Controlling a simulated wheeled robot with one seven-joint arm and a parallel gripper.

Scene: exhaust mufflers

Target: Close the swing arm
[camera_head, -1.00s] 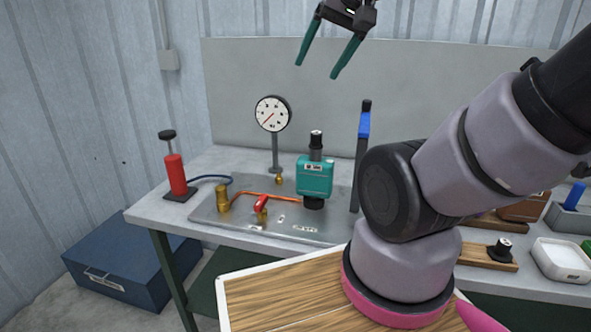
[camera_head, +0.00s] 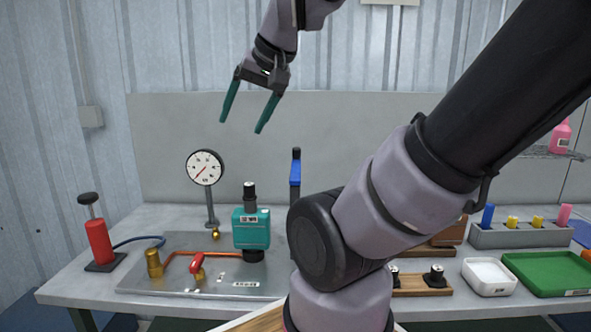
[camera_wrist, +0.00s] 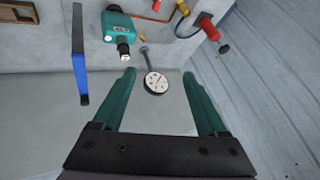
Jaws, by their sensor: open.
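A narrow upright bar with a blue upper part (camera_head: 295,172), probably the swing arm, stands on the bench behind my arm's elbow. My arm hides its lower part. The wrist view shows it as a grey and blue bar (camera_wrist: 80,62) at the left. Left of it is a teal block with a black knob (camera_head: 251,229) on a metal plate (camera_head: 215,268). My gripper (camera_head: 243,125) is open and empty, with teal fingers, high above the bench and left of the bar. In the wrist view, my gripper (camera_wrist: 159,73) touches nothing.
A round gauge on a post (camera_head: 205,167) stands below my gripper. A red cylinder (camera_head: 99,241) and brass fittings (camera_head: 153,262) are at the left. A white tray (camera_head: 489,276), a green tray (camera_head: 550,272) and a grey holder (camera_head: 505,236) are at the right. A backboard (camera_head: 400,150) closes the rear.

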